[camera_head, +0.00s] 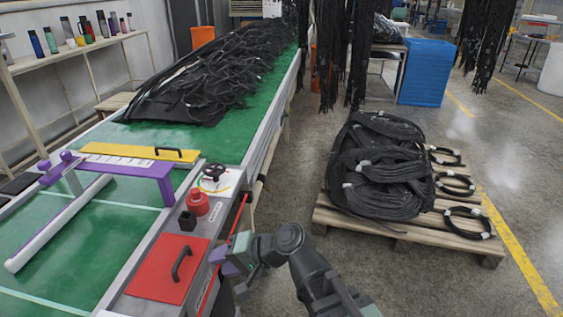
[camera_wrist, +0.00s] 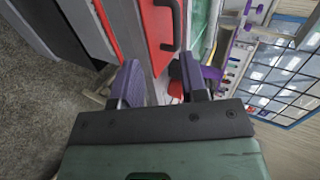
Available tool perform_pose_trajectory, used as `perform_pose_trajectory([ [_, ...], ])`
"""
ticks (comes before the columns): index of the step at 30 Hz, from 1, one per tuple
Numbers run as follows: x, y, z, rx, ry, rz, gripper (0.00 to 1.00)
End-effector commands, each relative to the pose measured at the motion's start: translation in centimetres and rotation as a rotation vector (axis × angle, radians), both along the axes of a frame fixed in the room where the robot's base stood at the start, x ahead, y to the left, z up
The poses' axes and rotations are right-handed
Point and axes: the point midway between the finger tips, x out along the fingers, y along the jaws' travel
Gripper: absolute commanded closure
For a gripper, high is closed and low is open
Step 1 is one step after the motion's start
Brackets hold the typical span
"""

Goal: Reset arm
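My gripper (camera_wrist: 160,88) shows in the wrist view with its two purple-tipped fingers apart and nothing held between them. In the head view my gripper (camera_head: 226,262) is at the lower middle, just right of the green table's metal edge and close to the red panel (camera_head: 168,268) with a black handle. My dark arm reaches to it from the lower right. The red panel also shows in the wrist view (camera_wrist: 158,30), beyond the fingers. Whether the fingers touch the table edge cannot be told.
A red emergency-stop button (camera_head: 197,203) and a purple frame (camera_head: 125,165) stand on the green table (camera_head: 90,235). Black hoses (camera_head: 215,75) lie piled at its far end. A pallet (camera_head: 400,232) with coiled hoses stands to the right. Hoses hang above. Floor between table and pallet is clear.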

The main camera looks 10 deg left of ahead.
Motion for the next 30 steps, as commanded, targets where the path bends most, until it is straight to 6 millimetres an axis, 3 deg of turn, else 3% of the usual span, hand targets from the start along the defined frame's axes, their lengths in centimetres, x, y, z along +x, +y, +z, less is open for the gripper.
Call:
perform_pose_trajectory([
  [2,-0.6,-1.7,-2.2,-0.143,-0.079,0.084,0.60],
  [5,1.5,-8.6,-5.7,-0.431,-0.179,0.144,0.60],
  [7,3.3,-14.5,-7.4,-0.621,-0.199,0.144,0.60],
  [12,5.7,-26.7,-8.9,-0.935,-0.148,0.078,0.60],
  [19,6.6,-39.2,-9.0,-1.080,-0.013,-0.131,0.60],
  [21,6.6,-38.8,-4.6,-1.077,-0.018,-0.123,0.60],
  [30,6.7,-38.7,6.6,-1.076,-0.022,-0.121,0.60],
])
